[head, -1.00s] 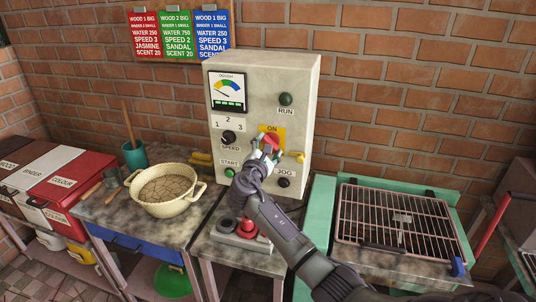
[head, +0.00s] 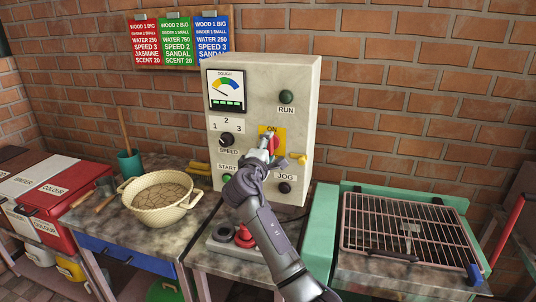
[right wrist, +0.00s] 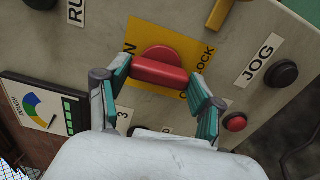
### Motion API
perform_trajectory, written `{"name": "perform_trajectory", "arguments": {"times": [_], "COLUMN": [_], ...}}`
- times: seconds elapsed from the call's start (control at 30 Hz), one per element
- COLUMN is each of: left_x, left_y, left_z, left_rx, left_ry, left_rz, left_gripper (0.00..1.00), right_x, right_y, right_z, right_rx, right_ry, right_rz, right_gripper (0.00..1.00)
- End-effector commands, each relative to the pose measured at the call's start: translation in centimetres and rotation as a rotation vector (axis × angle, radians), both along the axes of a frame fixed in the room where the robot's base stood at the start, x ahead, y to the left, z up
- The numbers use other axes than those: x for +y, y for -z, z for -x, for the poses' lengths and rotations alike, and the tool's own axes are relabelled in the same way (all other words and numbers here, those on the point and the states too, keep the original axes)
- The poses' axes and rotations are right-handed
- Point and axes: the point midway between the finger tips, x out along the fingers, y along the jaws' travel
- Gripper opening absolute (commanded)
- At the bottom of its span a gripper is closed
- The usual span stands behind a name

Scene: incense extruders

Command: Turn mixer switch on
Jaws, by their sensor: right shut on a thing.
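The mixer's cream control box (head: 248,105) stands against the brick wall. Its red rotary switch (head: 273,144) sits on a yellow plate (head: 264,131) marked ON. My right gripper (head: 267,153) is at the switch, its fingers partly covering it in the head view. In the right wrist view, the red switch (right wrist: 160,68) lies between the two teal-padded fingers of my right gripper (right wrist: 160,85), which is shut on it. The plate's lettering is partly hidden there. My left gripper is not in view.
The RUN lamp (head: 286,97) is dark green. The SPEED knob (head: 226,139) and JOG button (head: 285,187) flank my gripper. Below are a red button (head: 245,237) and a bowl of dough (head: 160,195) on the bench. A wire rack (head: 405,233) stands at right.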

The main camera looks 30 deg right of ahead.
Motion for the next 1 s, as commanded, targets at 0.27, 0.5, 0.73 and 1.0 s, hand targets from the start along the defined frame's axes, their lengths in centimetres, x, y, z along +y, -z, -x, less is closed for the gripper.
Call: {"name": "perform_trajectory", "arguments": {"times": [0.27, 0.5, 0.73, 1.0], "left_x": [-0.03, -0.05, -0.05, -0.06], "left_y": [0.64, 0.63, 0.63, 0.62], "left_z": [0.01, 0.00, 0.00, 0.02], "left_rx": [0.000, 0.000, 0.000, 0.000], "left_ry": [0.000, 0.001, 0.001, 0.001], "left_rz": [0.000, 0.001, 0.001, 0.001], "left_gripper": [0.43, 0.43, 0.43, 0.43], "right_x": [-0.01, -0.01, 0.00, 0.00], "right_y": [0.09, 0.04, 0.05, 0.03], "right_z": [0.01, 0.01, 0.00, 0.00], "right_rx": [-0.041, -0.045, -0.045, -0.044], "right_ry": [0.000, 0.000, 0.000, 0.000], "right_rz": [-0.036, -0.041, -0.041, -0.039], "right_gripper": [0.32, 0.32, 0.76, 0.92]}}
